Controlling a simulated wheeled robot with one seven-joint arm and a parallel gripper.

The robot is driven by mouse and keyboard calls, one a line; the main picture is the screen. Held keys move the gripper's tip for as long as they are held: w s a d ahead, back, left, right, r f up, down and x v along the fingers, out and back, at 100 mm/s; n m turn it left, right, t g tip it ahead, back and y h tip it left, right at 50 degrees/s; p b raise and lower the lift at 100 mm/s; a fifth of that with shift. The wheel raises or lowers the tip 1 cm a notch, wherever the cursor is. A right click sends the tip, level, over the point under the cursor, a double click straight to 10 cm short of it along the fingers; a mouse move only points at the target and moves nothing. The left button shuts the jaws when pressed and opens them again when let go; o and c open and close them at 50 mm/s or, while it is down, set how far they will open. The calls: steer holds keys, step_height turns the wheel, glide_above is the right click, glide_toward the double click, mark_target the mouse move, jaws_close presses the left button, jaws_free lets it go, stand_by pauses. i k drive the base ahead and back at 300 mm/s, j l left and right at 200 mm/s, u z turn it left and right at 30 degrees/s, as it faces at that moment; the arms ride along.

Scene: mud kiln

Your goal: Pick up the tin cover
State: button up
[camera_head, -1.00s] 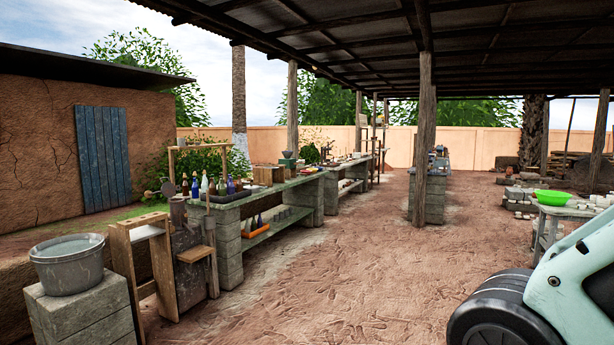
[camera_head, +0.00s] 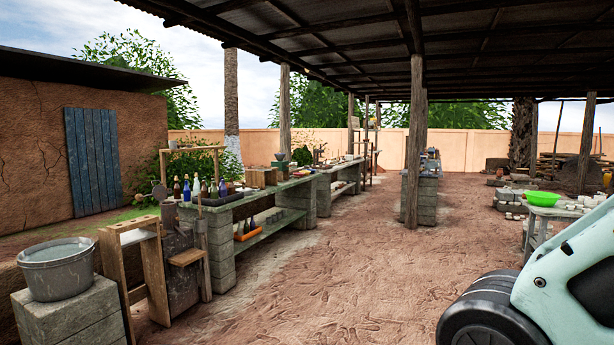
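I cannot make out a tin cover in this view; it may be too small or hidden among the items on the benches. A long stone workbench (camera_head: 222,262) runs along the left and carries several bottles (camera_head: 197,187), a wooden box (camera_head: 261,178) and small tools. A grey metal tub (camera_head: 61,268) stands on concrete blocks at the lower left. My gripper is not in view.
Open dirt floor (camera_head: 310,280) lies ahead. A wooden post (camera_head: 414,150) and a block pier (camera_head: 424,200) stand mid-view. A green basin (camera_head: 542,198) sits on a table at the right. A wooden frame (camera_head: 130,270) stands beside the tub.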

mark_target(247, 191)
steer(key=i+u, duration=0.25)
steer(key=i, duration=4.75)
steer(key=i+u, duration=0.3)
steer(key=i, duration=0.3)
steer(key=i+l+u, duration=0.25)
steer(key=i, duration=0.3)
steer(key=i+l+u, duration=0.3)
steer(key=i, duration=0.25)
steer(key=i+l+u, duration=0.3)
steer(key=i+l, duration=0.2)
